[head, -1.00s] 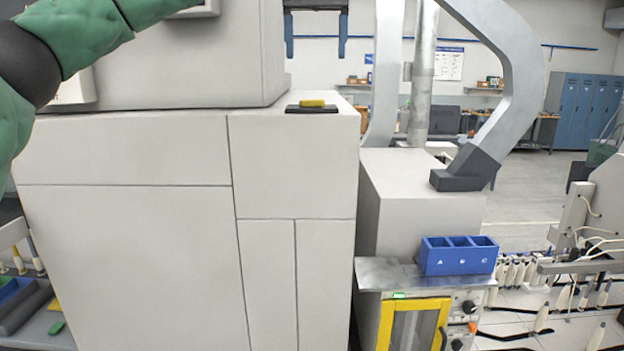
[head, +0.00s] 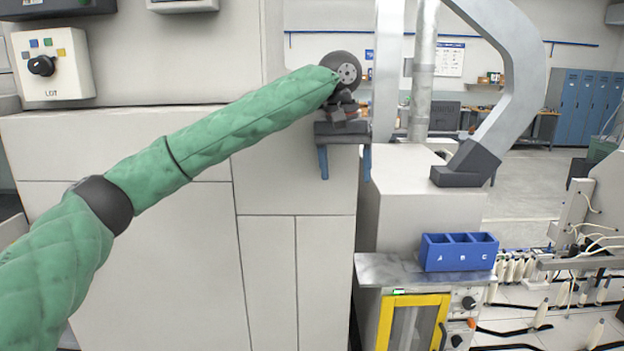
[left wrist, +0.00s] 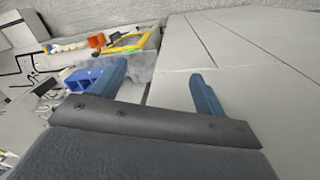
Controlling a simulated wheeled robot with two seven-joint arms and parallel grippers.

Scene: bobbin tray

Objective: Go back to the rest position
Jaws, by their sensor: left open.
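My left gripper (head: 345,164) is at the end of my green-sleeved arm, which reaches in from the left in the head view. Its two blue fingers point down and stand wide apart with nothing between them. They are in front of the upper right part of the large pale cabinet (head: 150,250). In the left wrist view the same open fingers (left wrist: 158,85) show, empty, with the cabinet face beyond. My right gripper does not show in either view.
A blue tray marked A, B, C (head: 459,252) sits on a metal shelf (head: 385,270) right of my gripper, above a yellow-framed door (head: 415,325). A lot selector box (head: 52,68) is at upper left. Spindle machinery (head: 590,220) stands at right.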

